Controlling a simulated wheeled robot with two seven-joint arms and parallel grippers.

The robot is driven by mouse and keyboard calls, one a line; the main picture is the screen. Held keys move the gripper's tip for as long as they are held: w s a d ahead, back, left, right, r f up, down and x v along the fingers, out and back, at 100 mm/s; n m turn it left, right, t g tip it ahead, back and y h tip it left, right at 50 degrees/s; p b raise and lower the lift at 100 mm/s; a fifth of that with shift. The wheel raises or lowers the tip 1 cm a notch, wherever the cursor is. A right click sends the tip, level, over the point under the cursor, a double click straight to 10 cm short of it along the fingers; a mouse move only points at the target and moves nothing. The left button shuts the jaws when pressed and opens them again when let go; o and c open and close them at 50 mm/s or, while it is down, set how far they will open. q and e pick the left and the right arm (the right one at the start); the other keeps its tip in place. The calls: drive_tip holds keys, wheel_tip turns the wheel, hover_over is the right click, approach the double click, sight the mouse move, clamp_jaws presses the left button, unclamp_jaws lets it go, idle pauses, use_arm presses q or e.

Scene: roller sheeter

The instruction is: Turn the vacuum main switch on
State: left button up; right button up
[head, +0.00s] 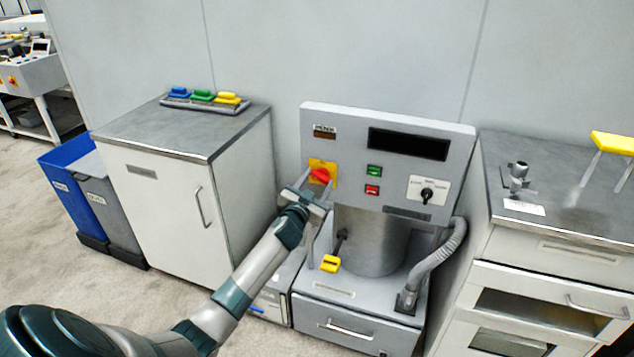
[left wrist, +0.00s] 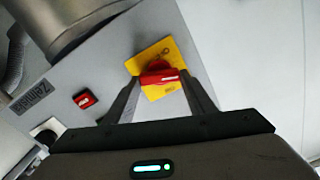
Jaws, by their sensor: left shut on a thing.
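The vacuum main switch is a red rotary knob (head: 321,174) on a yellow plate (head: 331,164), at the left of the grey machine's upright panel (head: 390,139). My left gripper (head: 316,182) reaches it from the front. In the left wrist view the red knob (left wrist: 163,76) lies between the two dark fingers, which are shut on it. The yellow plate (left wrist: 150,55) shows behind the knob. There the knob's bar lies nearly level and slants against the plate's edges. Some plate lettering shows but is too blurred to read. My right gripper is not in view.
A green button (head: 375,171), a red button (head: 372,189) and a black selector (head: 427,194) sit right of the switch. A yellow-handled lever (head: 330,263) and grey hose (head: 440,262) are below. A cabinet (head: 165,188) stands left, a drawer unit (head: 550,290) right.

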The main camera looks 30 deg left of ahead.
use_arm(q)
drive_tip(key=m, duration=0.4)
drive_tip(key=shift+d+m, duration=0.1)
drive_tip(key=shift+m, duration=0.2)
drive_tip(key=m, duration=0.4)
drive_tip(key=shift+f+m, duration=0.1)
drive_tip(key=shift+m, duration=0.2)
drive_tip(key=m, duration=0.3)
drive_tip(key=shift+m, duration=0.7)
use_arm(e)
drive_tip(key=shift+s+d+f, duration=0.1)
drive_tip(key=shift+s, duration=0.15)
use_arm(q)
drive_tip(key=shift+f, duration=0.1)
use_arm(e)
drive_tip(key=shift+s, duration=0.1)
use_arm(q)
drive_tip(key=o, duration=1)
drive_tip(key=shift+o, duration=0.2)
